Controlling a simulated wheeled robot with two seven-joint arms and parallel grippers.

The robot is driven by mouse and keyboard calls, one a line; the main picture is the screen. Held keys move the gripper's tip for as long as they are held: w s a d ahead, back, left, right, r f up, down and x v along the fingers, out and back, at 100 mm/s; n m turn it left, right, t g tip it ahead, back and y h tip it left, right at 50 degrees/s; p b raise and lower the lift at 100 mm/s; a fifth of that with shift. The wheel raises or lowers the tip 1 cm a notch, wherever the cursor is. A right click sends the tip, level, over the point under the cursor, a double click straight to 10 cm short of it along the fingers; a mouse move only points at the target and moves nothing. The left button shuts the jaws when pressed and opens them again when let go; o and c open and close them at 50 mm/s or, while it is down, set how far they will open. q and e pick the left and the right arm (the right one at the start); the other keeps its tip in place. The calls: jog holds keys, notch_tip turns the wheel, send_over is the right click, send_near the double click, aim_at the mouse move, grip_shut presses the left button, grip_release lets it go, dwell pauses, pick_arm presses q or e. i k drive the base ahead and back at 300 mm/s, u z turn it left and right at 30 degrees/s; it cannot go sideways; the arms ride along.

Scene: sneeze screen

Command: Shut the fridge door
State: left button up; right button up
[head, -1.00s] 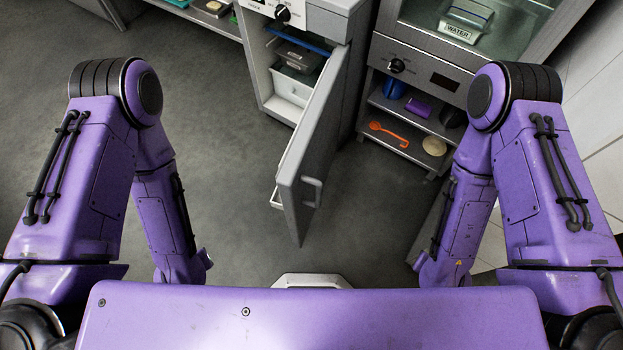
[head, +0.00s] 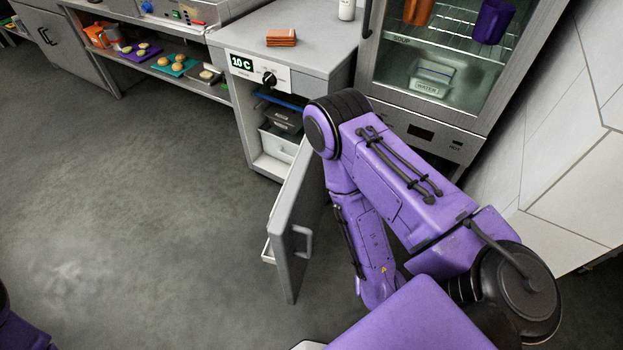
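The grey fridge door (head: 293,226) stands wide open in the head view, swung out toward me, with a bar handle (head: 303,241) on its right face. The fridge (head: 247,119) is a low grey cabinet with a "10 C" display and a black knob on its front. Containers (head: 281,133) show inside its opening. My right arm stands to the right of the door, and its forearm hangs down close beside the handle in the picture. I cannot tell whether it touches the door. My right gripper is hidden. My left gripper is out of view.
A glass-fronted cabinet (head: 440,138) stands right of the fridge, partly behind my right arm. Orange-brown items (head: 281,38) and a white bottle (head: 346,10) stand on the fridge top. A low shelf (head: 165,65) holds trays of food. The grey floor (head: 130,200) at left is clear.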

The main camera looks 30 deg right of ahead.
aim_at(293, 224)
jog(key=k, duration=1.4)
jog(key=z, duration=1.3)
jog(key=i, duration=0.5)
jog(key=z, duration=0.1)
